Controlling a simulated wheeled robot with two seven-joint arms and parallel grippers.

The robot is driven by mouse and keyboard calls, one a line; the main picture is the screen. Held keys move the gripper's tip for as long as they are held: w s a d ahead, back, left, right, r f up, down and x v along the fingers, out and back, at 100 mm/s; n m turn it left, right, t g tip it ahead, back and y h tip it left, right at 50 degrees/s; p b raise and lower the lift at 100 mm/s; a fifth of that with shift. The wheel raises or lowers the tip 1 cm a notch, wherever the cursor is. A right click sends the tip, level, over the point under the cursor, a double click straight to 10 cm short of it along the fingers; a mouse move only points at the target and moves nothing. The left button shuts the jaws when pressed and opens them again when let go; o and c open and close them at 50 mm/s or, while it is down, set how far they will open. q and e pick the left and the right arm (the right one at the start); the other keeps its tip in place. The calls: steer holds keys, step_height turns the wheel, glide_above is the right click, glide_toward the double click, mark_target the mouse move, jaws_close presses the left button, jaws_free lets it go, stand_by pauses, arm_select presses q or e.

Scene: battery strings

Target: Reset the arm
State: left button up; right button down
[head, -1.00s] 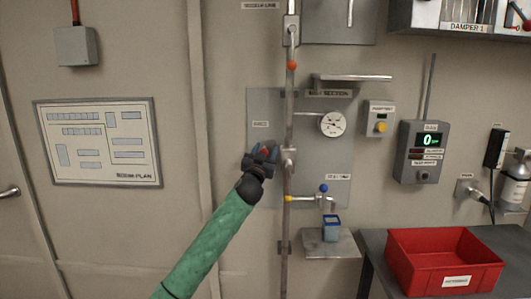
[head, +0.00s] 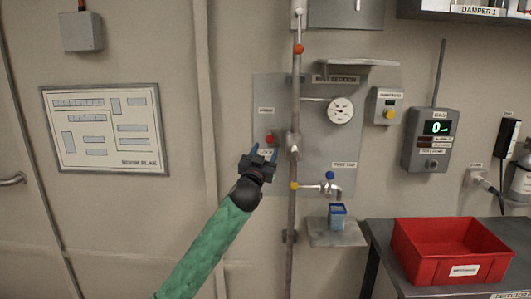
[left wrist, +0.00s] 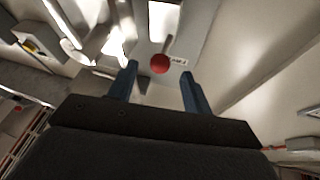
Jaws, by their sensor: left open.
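My left arm comes up in its green sleeve from the bottom of the head view. Its gripper (head: 262,154) is open, with two blue fingers apart and nothing between them. It is in front of the wall panel (head: 264,92), just left of the vertical pipe (head: 291,210). A red knob (head: 270,139) on the panel shows just above the fingertips. In the left wrist view the open fingers (left wrist: 158,85) show with a red ball-shaped knob (left wrist: 160,64) beyond them, apart from the fingers. My right gripper is not in view.
A gauge (head: 340,111) and a blue-knobbed tap (head: 330,176) are on the panel. A blue container (head: 337,216) stands on a small shelf (head: 350,233). A red bin (head: 456,249) is on the table at right. The wall left of the arm holds a room plan (head: 106,130).

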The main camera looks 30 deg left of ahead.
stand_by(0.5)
arm_select(q)
step_height(320, 180, down, 6)
steer(key=s+a+g+y, duration=0.1)
steer(key=a+g+y, duration=0.1)
steer(key=g, duration=0.3)
steer(key=s+d+f+m+g+h, duration=0.1)
steer(key=s+d+f+g+h, duration=0.15)
steer(key=s+d+f, duration=0.55)
steer(key=s+d+f+m+g+h, duration=0.1)
steer(key=d+f+g, duration=0.3)
steer(key=f, duration=0.8)
steer(key=s+d+f+m+g+h, duration=0.1)
steer(key=s+d+f+g+h, duration=0.1)
steer(key=s+d+f, duration=0.5)
steer(key=s+d+f+g+h, duration=0.1)
steer(key=s+d+f+g, duration=0.1)
steer(key=s+d+f, duration=0.4)
steer(key=s+d+f+g+h, duration=0.1)
steer(key=s+d+f, duration=0.4)
steer(key=s+f, duration=0.6)
steer(key=s+d+f+g+h, duration=0.2)
steer(key=s+d+f, duration=0.4)
steer(key=s, duration=0.7)
step_height(320, 180, down, 2)
steer(key=shift+s+d+f+g, duration=0.2)
steer(key=shift+s+d+g, duration=0.15)
steer(key=shift+g, duration=0.5)
